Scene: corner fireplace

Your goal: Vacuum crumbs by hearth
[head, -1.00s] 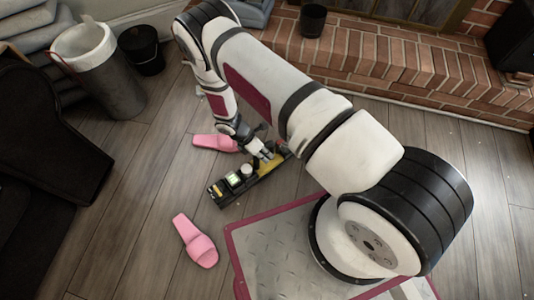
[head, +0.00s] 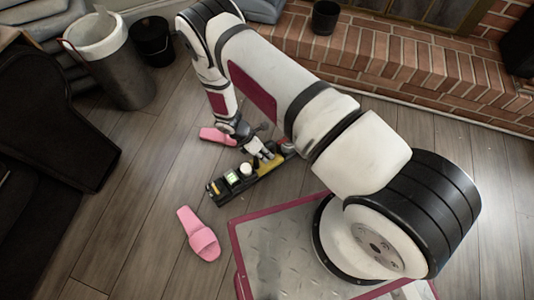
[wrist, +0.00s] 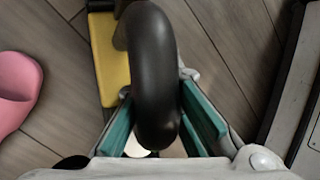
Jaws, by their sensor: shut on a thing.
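The vacuum (head: 268,173) is a long black and yellow device with a lit greenish panel, low over or on the wood floor in the head view; I cannot tell which. My gripper (head: 262,156) is shut on its dark curved handle. In the wrist view the handle (wrist: 152,50) sits between the teal pads of my gripper (wrist: 160,108), with the yellow body below. The brick hearth (head: 400,65) runs along the back right. Crumbs are too small to make out for sure; a few pale specks show on the floor near the hearth.
A pink slipper (head: 198,234) lies in front of the vacuum, and another pink slipper (head: 216,136) lies behind it. A lined grey bin (head: 122,75) and a black bucket (head: 152,41) stand at upper left. A dark chair (head: 55,125) fills the left. Floor right of my base is clear.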

